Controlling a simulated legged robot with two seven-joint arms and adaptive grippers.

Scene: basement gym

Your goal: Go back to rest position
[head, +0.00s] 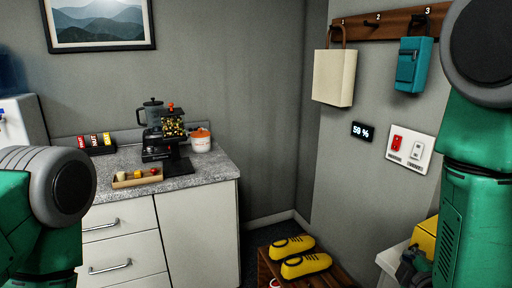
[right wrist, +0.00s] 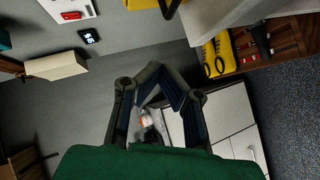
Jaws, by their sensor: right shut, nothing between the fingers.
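My right gripper (right wrist: 162,78) shows in the right wrist view with its dark fingers folded together and nothing between them. In the head view it shows small and dark (head: 411,264) at the lower right, below my green right forearm, in front of a white surface and a yellow object. My left arm shows only as a green and grey link at the left edge of the head view. The left gripper is out of the picture.
A counter (head: 215,172) with a coffee machine (head: 163,138), wooden tray (head: 137,180) and white pot (head: 201,142) stands at left. Yellow shoes (head: 305,265) sit on a wooden rack. A cream bag (head: 333,78) and teal bag (head: 412,65) hang from wall hooks.

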